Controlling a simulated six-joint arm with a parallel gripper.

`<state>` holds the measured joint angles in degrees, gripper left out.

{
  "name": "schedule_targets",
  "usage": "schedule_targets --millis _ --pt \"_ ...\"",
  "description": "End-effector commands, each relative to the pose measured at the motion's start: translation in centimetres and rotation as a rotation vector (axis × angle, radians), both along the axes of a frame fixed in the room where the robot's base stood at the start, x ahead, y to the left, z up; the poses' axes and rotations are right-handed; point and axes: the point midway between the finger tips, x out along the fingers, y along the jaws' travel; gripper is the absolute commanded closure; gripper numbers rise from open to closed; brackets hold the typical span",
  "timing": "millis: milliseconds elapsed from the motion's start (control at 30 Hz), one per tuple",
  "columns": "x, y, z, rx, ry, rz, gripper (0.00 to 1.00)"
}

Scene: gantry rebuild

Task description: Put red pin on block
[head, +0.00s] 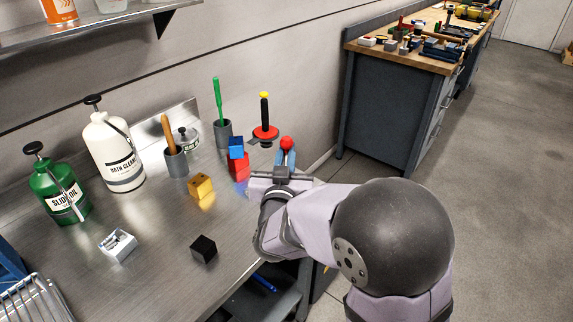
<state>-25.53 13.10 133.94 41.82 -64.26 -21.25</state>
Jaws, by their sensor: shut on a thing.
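A red pin (286,143) with a rounded top stands up at my gripper (285,160). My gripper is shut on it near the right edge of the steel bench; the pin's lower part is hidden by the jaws. Left of the gripper, a blue block (236,142) sits above a red block (239,165). A yellow block (200,185) is farther left, with dark spots that may be holes. A black block (203,249) lies nearer the front edge. The pin is apart from all these blocks. I cannot tell which block the task names.
Tool cups (176,160) stand at the back, with a white bottle (113,150) and a green bottle (60,185) to their left. A small white object (118,245) and a wire rack (33,300) are at left. The bench (155,275) is clear around the black block.

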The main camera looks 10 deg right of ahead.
Motion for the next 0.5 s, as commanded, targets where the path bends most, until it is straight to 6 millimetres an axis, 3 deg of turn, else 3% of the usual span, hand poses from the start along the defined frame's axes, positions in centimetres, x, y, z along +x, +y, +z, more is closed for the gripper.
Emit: schedule_targets --millis 200,500 --pt "0.0 0.0 2.5 0.001 -0.002 0.0 1.0" --pt "0.0 0.2 2.8 0.0 0.001 0.003 1.0"
